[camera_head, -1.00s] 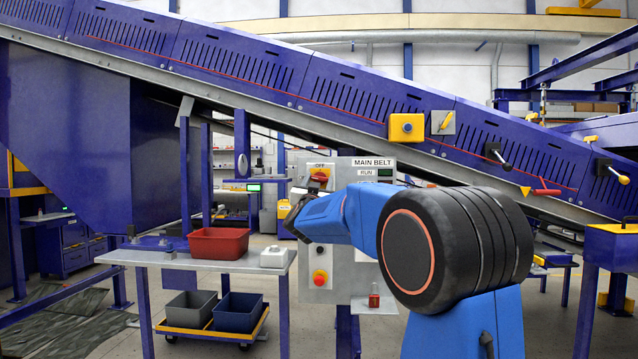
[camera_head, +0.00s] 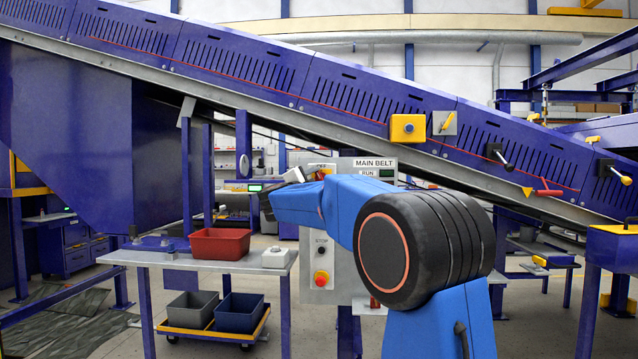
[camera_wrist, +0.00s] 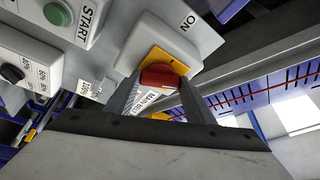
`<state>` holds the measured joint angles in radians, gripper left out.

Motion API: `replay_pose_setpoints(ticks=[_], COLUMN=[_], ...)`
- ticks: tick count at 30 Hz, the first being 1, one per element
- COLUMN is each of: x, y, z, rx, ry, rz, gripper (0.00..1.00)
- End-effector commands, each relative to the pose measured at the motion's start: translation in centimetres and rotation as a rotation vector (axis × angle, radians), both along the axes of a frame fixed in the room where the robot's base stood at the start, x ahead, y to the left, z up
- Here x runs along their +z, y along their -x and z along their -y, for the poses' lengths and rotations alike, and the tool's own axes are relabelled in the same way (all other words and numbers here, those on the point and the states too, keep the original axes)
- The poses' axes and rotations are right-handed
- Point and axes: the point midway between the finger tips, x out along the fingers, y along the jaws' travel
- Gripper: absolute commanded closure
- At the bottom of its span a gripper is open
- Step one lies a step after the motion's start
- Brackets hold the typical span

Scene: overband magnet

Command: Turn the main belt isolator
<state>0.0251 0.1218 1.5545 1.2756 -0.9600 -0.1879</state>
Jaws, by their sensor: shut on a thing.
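The main belt isolator is a red knob (camera_wrist: 160,77) on a yellow plate (camera_wrist: 181,54), fixed to a pale box marked ON in the wrist view. My gripper (camera_wrist: 161,92) has one finger on each side of the red knob and is shut on it. The knob's exact angle is hard to tell.
Below the gripper, the panel carries a red stop button (camera_head: 320,278). A green START button (camera_wrist: 57,14) and a black knob (camera_wrist: 12,74) sit beside the isolator. A table with a red tray (camera_head: 219,245) stands left. The sloping conveyor (camera_head: 350,90) runs above.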

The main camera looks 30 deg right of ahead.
Motion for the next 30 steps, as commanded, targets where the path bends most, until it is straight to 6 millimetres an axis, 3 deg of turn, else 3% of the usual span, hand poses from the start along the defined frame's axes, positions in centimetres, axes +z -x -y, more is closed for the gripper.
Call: replay_pose_setpoints(ticks=[15,30], x=[0.13,0.11], y=[0.00,0.02], z=[0.01,0.04], rx=[-0.003,-0.003], ry=[-0.316,-0.399], rz=[0.212,0.267], gripper=[0.74,0.74])
